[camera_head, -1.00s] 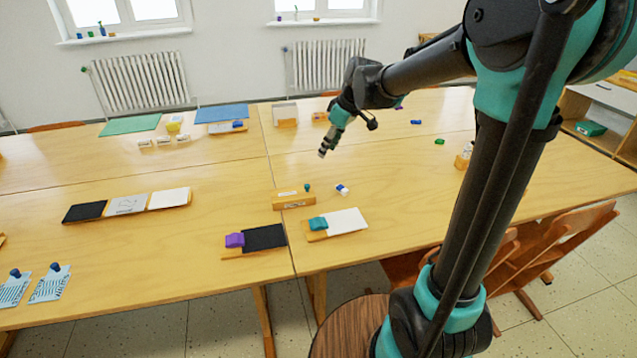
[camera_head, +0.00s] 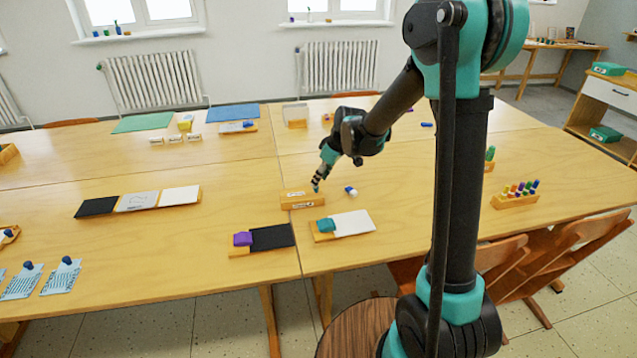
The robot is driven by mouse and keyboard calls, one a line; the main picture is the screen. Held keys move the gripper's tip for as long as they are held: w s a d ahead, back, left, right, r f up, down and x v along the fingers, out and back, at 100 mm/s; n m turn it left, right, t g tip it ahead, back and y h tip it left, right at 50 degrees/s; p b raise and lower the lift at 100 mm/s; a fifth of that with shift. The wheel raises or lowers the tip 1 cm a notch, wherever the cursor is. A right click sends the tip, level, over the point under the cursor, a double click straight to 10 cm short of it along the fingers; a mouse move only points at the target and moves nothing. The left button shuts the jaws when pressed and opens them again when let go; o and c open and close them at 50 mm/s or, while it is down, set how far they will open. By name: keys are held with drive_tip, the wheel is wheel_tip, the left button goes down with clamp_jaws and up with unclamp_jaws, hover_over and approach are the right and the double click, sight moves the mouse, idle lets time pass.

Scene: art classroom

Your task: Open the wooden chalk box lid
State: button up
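The wooden chalk box (camera_head: 300,201) is a small, long box with a pale label, standing on the table near the seam between two tabletops. Its lid looks closed, though details are too small to be sure. My gripper (camera_head: 316,186) points down at the right end of the box, at or just above its top. I cannot tell whether it touches. The fingers are too small to tell open from shut, and they cover part of the box's right end.
A blue and white piece (camera_head: 351,191) lies right of the box. A wooden holder with several coloured pegs (camera_head: 515,200) stands right. Clear tabletop lies behind the box.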

sight(301, 191)
drive_tip(key=shift+x, duration=1.3)
clamp_jaws()
